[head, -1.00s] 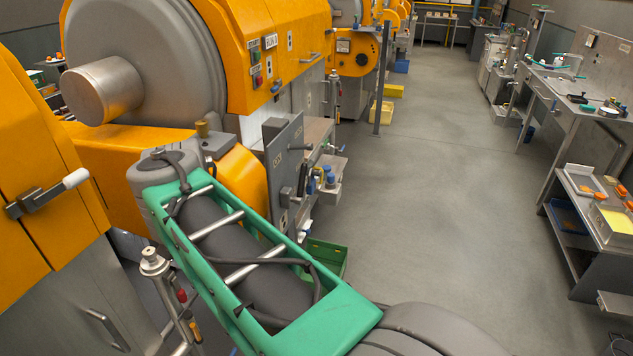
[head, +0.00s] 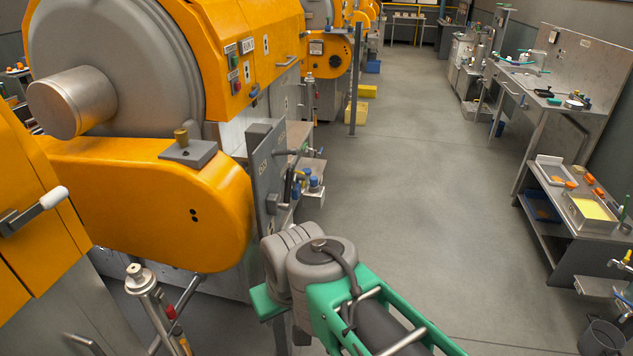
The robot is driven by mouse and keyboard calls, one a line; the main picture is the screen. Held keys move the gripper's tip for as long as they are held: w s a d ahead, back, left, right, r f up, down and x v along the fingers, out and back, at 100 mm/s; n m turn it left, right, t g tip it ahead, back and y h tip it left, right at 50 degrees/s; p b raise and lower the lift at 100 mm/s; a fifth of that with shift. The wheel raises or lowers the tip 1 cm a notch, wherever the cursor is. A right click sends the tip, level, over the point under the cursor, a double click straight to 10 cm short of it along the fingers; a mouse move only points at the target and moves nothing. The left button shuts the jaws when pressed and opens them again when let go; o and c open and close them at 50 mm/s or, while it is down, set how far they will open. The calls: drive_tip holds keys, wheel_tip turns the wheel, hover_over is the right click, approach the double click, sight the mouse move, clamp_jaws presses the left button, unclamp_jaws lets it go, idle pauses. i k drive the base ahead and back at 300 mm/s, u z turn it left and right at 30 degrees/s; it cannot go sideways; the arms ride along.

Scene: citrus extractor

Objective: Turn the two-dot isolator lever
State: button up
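Two black dots (head: 193,215) mark the rounded end of an orange machine housing (head: 120,190) at left centre. I cannot tell which of these is the two-dot isolator lever. My arm's grey joint and green frame are at the lower centre, right of the dotted housing. My gripper is not in view.
A grey upright panel (head: 266,165) stands between the dotted housing and the aisle. A metal post (head: 143,283) stands in front of the housing at lower left. The grey aisle floor (head: 420,200) is clear, with benches and a low table (head: 575,235) along the right.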

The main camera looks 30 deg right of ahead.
sight(286, 207)
drive_tip(key=k, duration=0.85)
drive_tip(key=u, duration=0.85)
drive_tip(key=i, duration=1)
